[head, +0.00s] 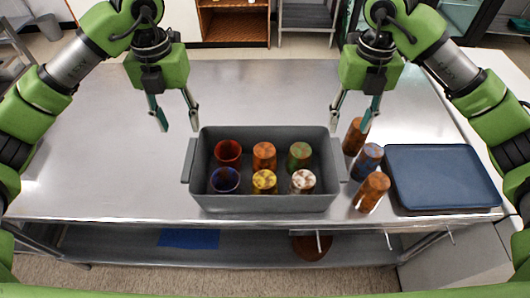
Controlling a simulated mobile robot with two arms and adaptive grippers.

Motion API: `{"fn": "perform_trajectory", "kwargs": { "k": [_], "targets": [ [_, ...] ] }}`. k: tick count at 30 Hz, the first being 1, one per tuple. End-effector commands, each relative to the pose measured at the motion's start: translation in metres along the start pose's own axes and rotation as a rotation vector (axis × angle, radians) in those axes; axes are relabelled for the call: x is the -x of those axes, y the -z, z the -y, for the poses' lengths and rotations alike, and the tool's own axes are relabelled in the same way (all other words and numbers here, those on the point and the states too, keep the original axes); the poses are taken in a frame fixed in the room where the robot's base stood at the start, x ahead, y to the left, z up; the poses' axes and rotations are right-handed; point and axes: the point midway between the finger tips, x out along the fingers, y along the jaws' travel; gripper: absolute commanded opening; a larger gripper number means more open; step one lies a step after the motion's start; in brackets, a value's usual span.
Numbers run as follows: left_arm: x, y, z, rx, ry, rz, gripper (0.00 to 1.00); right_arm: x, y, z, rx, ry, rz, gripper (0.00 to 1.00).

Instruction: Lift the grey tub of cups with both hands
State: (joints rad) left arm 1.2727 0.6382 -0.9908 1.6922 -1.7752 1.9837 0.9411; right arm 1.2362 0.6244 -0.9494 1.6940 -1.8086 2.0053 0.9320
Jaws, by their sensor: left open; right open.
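The grey tub (265,204) stands on the steel table near its front edge, with a handle at its left and right ends. It holds several cups: a red cup (228,153), orange cup (264,155), green cup (299,155), purple cup (225,180), yellow cup (264,181) and white-brown cup (303,181). My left gripper (179,126) is open and empty, pointing down beyond the tub's back left corner. My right gripper (348,127) is open and empty above the back right corner, near a loose cup. Neither appears to touch the tub.
Three loose cups stand close to the tub's right end: a brown one (355,137), a blue-brown one (367,161) and an orange-brown one (371,192). A dark blue tray (440,177) lies right of them. The steel table (100,150) is clear on the left.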

Motion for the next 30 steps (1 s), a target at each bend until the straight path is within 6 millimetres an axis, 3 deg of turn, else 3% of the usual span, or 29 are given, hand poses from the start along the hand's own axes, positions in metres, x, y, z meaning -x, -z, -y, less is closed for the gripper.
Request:
{"fn": "perform_trajectory", "kwargs": {
  "k": [14,30],
  "targets": [
    [-0.008,0.0,-0.001,0.001,-0.004,0.0,0.41,-0.008,0.0,0.001,0.0,0.005,-0.001,0.42],
    [-0.105,0.001,-0.001,0.001,-0.004,-0.004,0.41,-0.105,0.001,0.001,0.0,0.004,-0.002,0.42]
  ]
}}
